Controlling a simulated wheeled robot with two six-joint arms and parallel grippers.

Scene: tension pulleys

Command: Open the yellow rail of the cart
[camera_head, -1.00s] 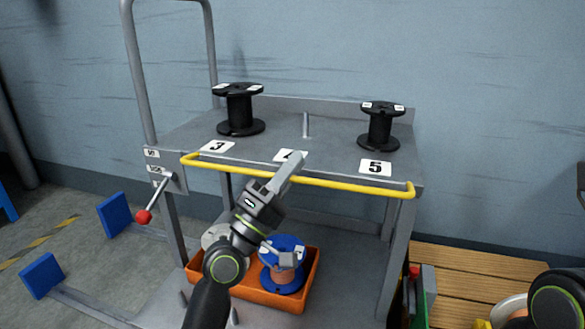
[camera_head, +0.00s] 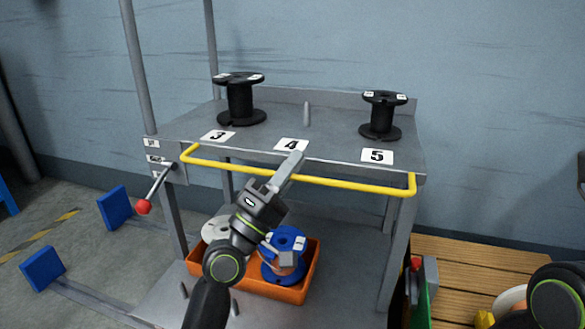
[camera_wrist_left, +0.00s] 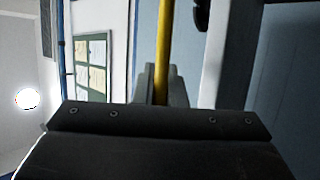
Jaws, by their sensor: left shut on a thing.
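The yellow rail (camera_head: 345,184) runs across the front edge of the grey cart's (camera_head: 270,152) top shelf, below the number labels. My left gripper (camera_head: 292,165) is shut on the rail near its middle, under label 4. In the left wrist view the yellow rail (camera_wrist_left: 163,50) runs down between the fingers of my left gripper (camera_wrist_left: 160,85). The rail sits slightly below and in front of the shelf edge. My right gripper is not in view; part of my right arm shows at the lower right.
Black spools stand at label 3 (camera_head: 241,100) and label 5 (camera_head: 381,116); a bare peg (camera_head: 306,113) stands between them. An orange bin (camera_head: 298,294) with a blue spool (camera_head: 284,256) and a whitish spool is on the lower shelf. A red-knobbed lever (camera_head: 145,206) sticks out left.

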